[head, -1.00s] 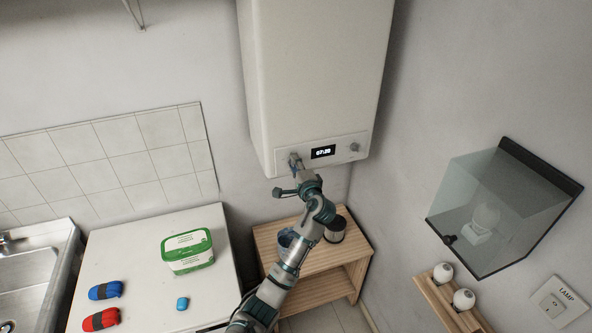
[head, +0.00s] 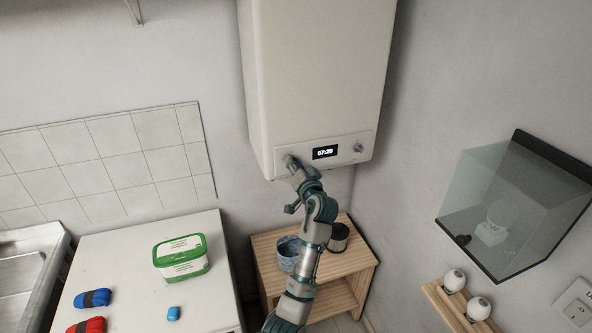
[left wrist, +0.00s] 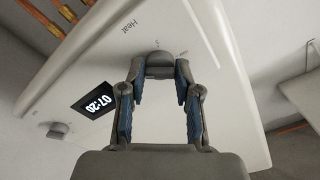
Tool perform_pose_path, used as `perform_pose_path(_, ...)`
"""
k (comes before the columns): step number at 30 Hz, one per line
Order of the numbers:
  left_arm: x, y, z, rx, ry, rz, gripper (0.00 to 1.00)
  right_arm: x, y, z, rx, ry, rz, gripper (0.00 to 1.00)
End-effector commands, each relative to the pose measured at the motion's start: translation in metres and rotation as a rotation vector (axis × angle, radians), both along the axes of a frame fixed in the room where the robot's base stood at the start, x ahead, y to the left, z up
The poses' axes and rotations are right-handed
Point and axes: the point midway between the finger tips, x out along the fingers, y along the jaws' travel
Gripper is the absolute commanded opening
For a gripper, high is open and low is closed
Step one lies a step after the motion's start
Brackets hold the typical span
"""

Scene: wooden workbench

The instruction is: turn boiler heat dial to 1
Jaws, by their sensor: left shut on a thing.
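The white boiler (head: 315,80) hangs on the wall, with a lit display (head: 325,152) reading 07:20 on its front panel. In the left wrist view, the grey heat dial (left wrist: 160,62) sits below the printed word "Heat", with a small mark above it that is hard to read. My left gripper (head: 291,162) is at the panel, left of the display. Its blue-padded fingers (left wrist: 160,84) are shut on the heat dial, one on each side. In the head view the gripper mostly hides this dial. A second dial (head: 358,148) is right of the display. My right gripper is out of view.
A wooden stand (head: 345,270) below the boiler carries a blue-grey cup (head: 287,254) and a dark can (head: 338,238). A white counter (head: 135,255) at left holds a green-lidded tub (head: 180,260). A glass box (head: 500,205) hangs at right.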

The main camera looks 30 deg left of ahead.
Motion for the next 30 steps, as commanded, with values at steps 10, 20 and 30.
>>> perform_pose_path(10, 0.002, -0.001, -0.011, -0.225, -0.237, 0.0, 0.0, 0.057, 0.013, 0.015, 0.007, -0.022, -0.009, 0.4)
perform_pose_path(20, 0.002, -0.001, -0.011, -0.424, -0.471, 0.002, 0.0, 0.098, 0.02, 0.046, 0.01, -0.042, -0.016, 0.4)
perform_pose_path(30, 0.001, 0.0, -0.009, -0.584, -0.66, 0.004, 0.0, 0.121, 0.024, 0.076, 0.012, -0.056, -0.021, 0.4)
